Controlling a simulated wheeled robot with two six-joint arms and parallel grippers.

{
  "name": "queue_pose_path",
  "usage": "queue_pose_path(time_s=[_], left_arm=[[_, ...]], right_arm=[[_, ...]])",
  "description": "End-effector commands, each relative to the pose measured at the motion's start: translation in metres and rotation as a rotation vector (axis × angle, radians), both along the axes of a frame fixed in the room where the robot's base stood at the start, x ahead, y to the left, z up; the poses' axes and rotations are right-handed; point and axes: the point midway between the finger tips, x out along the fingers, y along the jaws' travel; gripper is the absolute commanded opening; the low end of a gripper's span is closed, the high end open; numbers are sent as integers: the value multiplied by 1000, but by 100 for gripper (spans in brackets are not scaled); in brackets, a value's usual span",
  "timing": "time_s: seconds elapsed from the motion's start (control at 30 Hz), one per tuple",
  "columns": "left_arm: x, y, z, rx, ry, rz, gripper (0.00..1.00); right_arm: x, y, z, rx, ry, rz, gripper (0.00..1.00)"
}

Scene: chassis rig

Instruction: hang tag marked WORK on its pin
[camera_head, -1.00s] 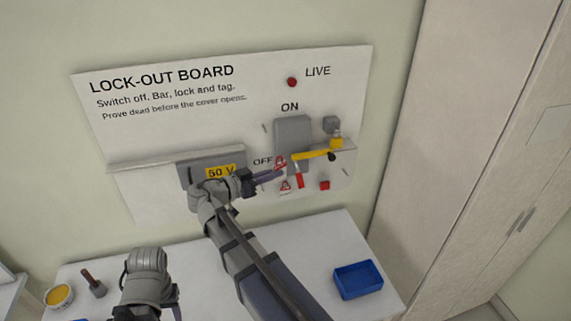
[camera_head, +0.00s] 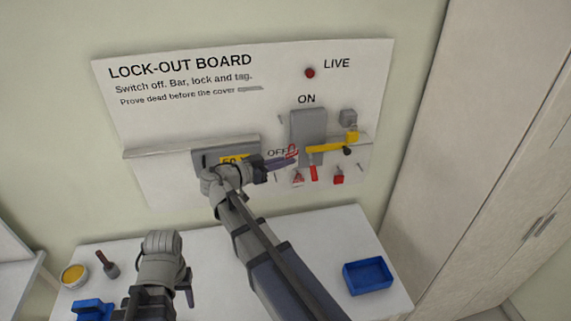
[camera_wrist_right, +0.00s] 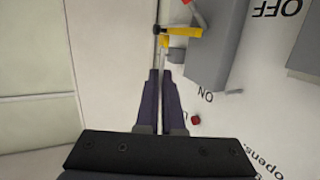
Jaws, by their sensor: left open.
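A red and white tag (camera_head: 292,150) sits at the fingertips of my right gripper (camera_head: 283,162), just right of the OFF label. The gripper appears shut on it, in front of the board. In the right wrist view its fingers (camera_wrist_right: 162,98) are nearly together; the tag is not clear there. A second red and white tag (camera_head: 298,176) hangs just below, on the lower board. The lettering on both is too small to read. Bare pins show at the lower left (camera_head: 275,178) and right (camera_head: 360,167). My left gripper (camera_head: 186,290) is open and empty over the table.
The lock-out board (camera_head: 160,130) carries a grey switch box (camera_head: 308,130), yellow bar (camera_head: 325,148), red padlock (camera_head: 338,178) and a ledge. A blue tray (camera_head: 368,277), yellow tub (camera_head: 74,276), brown-handled tool (camera_head: 107,264) and blue object (camera_head: 93,309) stand on the white table.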

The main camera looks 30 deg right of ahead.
Motion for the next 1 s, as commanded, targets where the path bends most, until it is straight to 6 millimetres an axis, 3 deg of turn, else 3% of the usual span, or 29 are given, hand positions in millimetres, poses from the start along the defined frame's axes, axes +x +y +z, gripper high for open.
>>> queue_pose_path(time_s=[1.0], left_arm=[[0,0,1,0,0,0,50]], right_arm=[[48,-12,1,0,0,0,0]])
